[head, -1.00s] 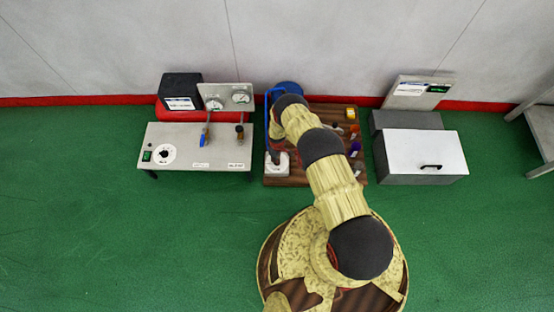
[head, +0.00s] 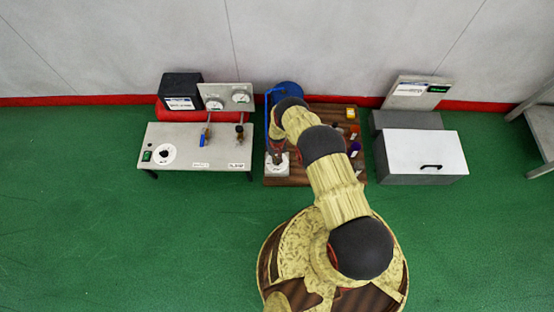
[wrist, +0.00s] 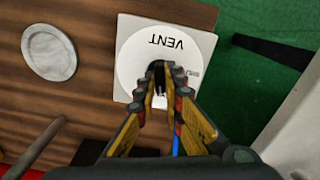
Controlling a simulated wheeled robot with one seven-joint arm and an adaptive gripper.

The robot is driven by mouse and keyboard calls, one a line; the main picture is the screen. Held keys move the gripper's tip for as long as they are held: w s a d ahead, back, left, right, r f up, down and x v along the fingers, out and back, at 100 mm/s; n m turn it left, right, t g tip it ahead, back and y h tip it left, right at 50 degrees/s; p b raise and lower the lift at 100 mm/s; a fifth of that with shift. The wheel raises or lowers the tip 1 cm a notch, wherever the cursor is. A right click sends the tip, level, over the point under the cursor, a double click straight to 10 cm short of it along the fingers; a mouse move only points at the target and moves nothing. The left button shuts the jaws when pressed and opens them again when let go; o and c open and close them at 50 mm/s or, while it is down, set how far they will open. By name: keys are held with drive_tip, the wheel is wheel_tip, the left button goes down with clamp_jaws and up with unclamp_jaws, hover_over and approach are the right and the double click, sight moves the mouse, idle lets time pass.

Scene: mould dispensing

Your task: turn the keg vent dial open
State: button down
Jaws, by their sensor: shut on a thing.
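The vent dial is a white round plate lettered VENT on a pale square base (wrist: 205,45); it fills the upper middle of the wrist view. In the head view the pale base (head: 277,168) sits at the front left corner of the brown wooden board. My gripper (wrist: 162,75) reaches down over the dial's centre, its fingers close together and shut on the dial's small dark knob (wrist: 160,98), which is mostly hidden between them. In the head view my gripper (head: 278,157) is above the dial. The blue keg (head: 287,91) stands behind, partly covered by my arm.
Several small coloured items, one with a yellow top (head: 350,113), stand along the board's right side. A white-lidded grey box (head: 425,152) is to the right. A grey bench (head: 215,157) with a dial, valves and gauges is to the left. A grey round disc (wrist: 49,52) lies on the board.

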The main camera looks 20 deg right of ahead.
drive_tip(key=shift+m, duration=0.5)
drive_tip(key=c, duration=1.9)
unclamp_jaws()
drive_tip(key=shift+r, duration=0.1)
wheel_tip(320, 180, up, 12)
drive_tip(key=shift+s, duration=0.1)
